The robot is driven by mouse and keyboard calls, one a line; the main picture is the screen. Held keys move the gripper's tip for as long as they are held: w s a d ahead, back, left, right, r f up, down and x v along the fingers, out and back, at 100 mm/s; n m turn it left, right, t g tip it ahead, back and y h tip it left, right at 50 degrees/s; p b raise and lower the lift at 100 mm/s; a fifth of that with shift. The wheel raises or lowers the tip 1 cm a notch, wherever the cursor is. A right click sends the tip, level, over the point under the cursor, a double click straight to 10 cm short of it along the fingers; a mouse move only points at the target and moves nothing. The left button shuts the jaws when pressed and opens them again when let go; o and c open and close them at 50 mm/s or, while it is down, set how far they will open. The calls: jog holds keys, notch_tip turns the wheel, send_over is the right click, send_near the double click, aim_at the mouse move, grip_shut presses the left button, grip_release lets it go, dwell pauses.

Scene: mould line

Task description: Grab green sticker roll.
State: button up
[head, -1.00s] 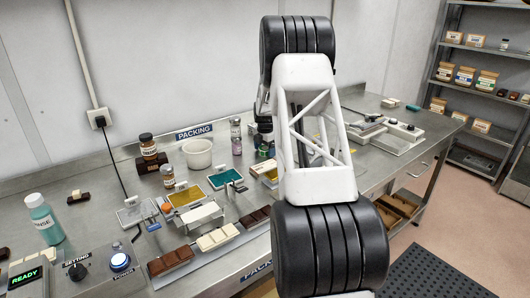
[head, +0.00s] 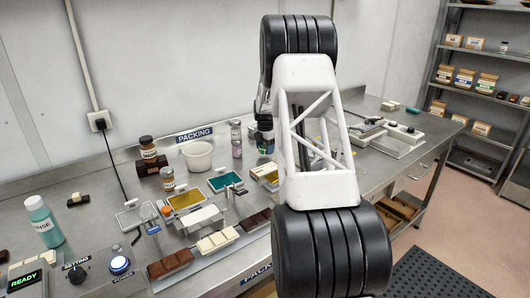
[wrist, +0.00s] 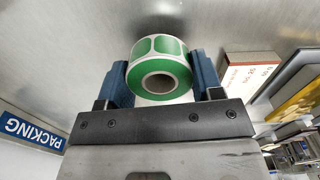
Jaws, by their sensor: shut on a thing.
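The green sticker roll (wrist: 160,73) shows in the wrist view, with green labels on a white backing and a pale core. My gripper (wrist: 158,80) has one blue finger on each side of the roll and is shut on it. Steel bench surface lies behind the roll; I cannot tell whether the roll touches it. In the head view my arm covers most of the gripper and I cannot make out the roll.
A white and red box (wrist: 250,77) stands right of the gripper in the wrist view. In the head view, a white bowl (head: 197,156), a bottle (head: 236,138) and trays such as the teal one (head: 225,181) crowd the bench left of my arm.

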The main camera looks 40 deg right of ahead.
notch_tip(320, 180, up, 8)
dwell(0.4)
